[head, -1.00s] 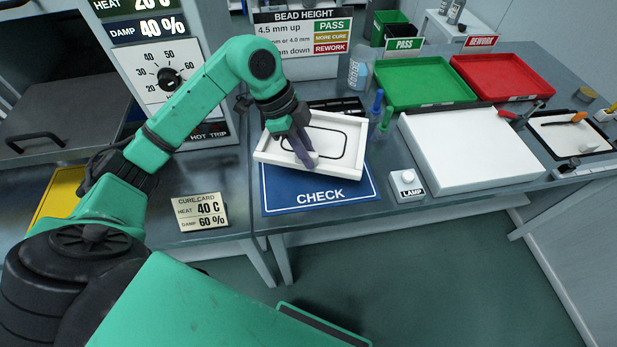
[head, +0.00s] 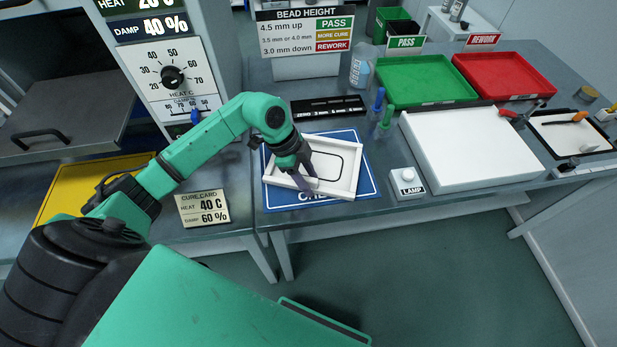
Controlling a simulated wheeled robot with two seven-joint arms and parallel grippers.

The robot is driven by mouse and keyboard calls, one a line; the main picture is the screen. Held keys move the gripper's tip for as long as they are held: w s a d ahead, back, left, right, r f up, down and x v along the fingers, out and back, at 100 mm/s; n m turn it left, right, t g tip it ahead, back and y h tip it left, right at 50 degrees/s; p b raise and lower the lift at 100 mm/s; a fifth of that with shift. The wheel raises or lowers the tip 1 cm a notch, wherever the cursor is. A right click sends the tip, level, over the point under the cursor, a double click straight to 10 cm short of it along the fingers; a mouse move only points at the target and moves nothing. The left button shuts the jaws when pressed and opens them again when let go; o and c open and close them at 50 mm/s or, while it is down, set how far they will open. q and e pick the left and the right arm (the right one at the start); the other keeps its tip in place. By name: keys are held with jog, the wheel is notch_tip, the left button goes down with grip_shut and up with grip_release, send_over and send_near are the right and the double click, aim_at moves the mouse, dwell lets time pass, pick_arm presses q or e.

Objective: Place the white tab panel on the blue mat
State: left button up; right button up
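The white tab panel (head: 335,165) is a shallow white frame with a black rounded outline on its face. It is over the blue mat (head: 369,182) and covers much of it, slightly turned, including most of the CHECK lettering. It looks level and very low; I cannot tell whether it touches the mat. My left gripper (head: 305,182) comes down at the panel's near left side, its fingers closed at that edge. The fingers partly hide the grip point. My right gripper is not in view.
A black gauge strip (head: 328,107) lies behind the mat. Blue and green pens (head: 382,112), a LAMP button box (head: 407,183) and a large white plate (head: 470,150) stand to the right. Green (head: 425,80) and red (head: 503,74) trays are behind. A cure card (head: 203,209) is at left.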

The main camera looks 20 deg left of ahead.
pick_arm(q)
jog(key=b+v, duration=0.1)
jog(key=v, duration=1.1)
jog(key=shift+b, duration=0.4)
